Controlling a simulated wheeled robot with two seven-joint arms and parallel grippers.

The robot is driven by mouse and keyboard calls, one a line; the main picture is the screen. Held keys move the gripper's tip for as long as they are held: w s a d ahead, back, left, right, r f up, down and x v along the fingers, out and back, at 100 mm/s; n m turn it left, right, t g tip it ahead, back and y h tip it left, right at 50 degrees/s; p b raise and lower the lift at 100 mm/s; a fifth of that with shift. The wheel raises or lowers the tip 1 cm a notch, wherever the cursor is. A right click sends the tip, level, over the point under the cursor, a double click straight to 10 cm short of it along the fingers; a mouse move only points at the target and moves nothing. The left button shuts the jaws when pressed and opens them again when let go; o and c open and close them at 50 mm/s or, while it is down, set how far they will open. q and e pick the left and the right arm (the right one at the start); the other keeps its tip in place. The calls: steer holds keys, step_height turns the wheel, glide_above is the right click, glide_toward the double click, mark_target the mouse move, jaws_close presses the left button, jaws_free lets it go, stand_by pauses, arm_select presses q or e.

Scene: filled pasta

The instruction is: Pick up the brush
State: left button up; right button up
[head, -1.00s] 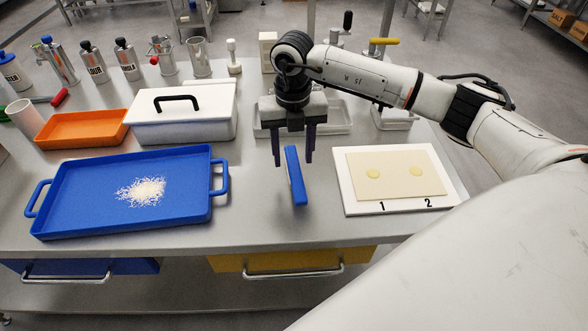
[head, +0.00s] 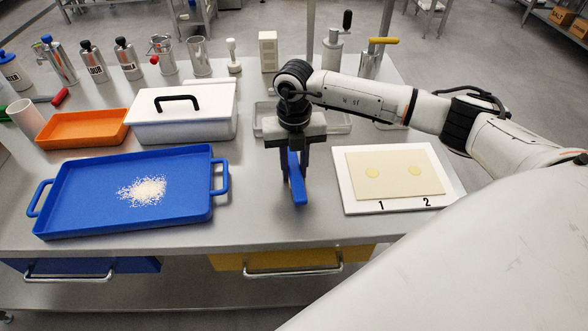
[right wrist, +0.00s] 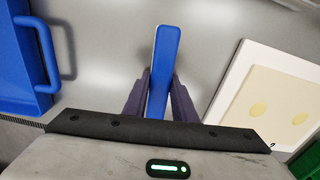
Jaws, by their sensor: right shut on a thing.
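The blue brush (head: 296,182) is at the middle of the table, between the blue tray and the white board. My right gripper (head: 294,168) points down over it, with its fingers closed on the brush's sides. In the right wrist view the brush (right wrist: 163,70) sits between the two dark fingers (right wrist: 160,98), which press against it. Its bristles are hidden, and I cannot tell whether it touches the table. My left gripper is not in view.
The blue tray (head: 80,205) with white shreds stands left. The white board (head: 352,202) with a dough sheet (head: 410,185) lies right. A white lidded box (head: 205,130), an orange tray (head: 70,141) and several containers stand behind. The table in front of the brush is clear.

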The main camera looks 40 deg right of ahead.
mark_target(294, 166)
step_height(294, 166, up, 10)
steer(key=shift+r+b, duration=0.1)
steer(key=shift+b, duration=0.3)
